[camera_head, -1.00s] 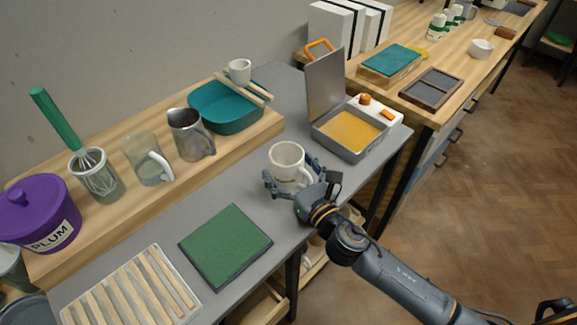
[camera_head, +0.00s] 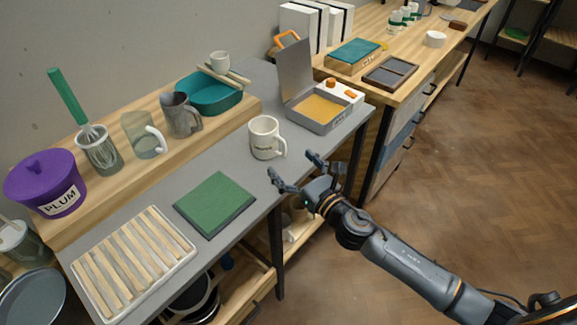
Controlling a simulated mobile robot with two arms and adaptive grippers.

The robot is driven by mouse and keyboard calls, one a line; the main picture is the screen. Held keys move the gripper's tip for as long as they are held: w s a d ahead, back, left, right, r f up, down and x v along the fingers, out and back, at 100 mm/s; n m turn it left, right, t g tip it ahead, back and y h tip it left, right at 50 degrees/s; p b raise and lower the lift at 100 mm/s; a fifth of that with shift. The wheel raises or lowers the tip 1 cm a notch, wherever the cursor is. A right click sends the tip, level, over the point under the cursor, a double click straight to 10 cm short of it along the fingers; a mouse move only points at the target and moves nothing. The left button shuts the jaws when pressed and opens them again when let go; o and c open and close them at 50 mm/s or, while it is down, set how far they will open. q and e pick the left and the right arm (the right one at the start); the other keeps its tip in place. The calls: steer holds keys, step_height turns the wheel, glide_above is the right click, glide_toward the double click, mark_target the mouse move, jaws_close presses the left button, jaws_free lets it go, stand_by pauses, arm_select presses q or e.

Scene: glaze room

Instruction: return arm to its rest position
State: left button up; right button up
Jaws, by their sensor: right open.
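My right gripper (camera_head: 294,172) is open and empty at the front edge of the grey table, its fingers spread toward the table. Its arm comes in from the lower right. A white mug (camera_head: 264,137) stands upright on the grey table, just beyond and left of the fingers, with its handle toward the right. The gripper is apart from the mug. My left gripper is not in view.
Left of the mug lie a green mat (camera_head: 215,204) and a slatted rack (camera_head: 134,262). An open metal box (camera_head: 321,126) with a yellow inside stands behind right. The grey table (camera_head: 233,158) has its front edge close to the gripper. Floor (camera_head: 450,190) at right is clear.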

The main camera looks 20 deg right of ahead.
steer(key=shift+w+f, duration=0.1)
steer(key=shift+w, duration=0.15)
steer(key=shift+s+m, duration=0.2)
steer(key=shift+m, duration=0.2)
steer(key=s+d+f+m+g+h, duration=0.35)
steer(key=s+m, duration=0.25)
steer(key=m, duration=0.6)
steer(key=s+d+f+m+g+h, duration=0.25)
steer(key=s+f+m+h, duration=0.2)
steer(key=m, duration=0.65)
steer(key=s+f+m+g+y, duration=0.15)
steer(key=s+m+g, duration=0.25)
steer(key=s+m, duration=0.45)
steer(key=s+f+m+g+y, duration=0.1)
steer(key=s+f+m+g, duration=0.3)
steer(key=s, duration=0.8)
step_height(320, 180, down, 22)
steer(key=m+p, duration=0.1)
steer(key=p, duration=0.1)
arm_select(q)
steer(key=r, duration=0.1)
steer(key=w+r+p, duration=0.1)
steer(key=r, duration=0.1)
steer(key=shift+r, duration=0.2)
arm_select(e)
steer(key=s+d+f+g, duration=0.2)
steer(key=s+f, duration=1.4)
steer(key=s, duration=0.2)
steer(key=shift+d+f, duration=0.15)
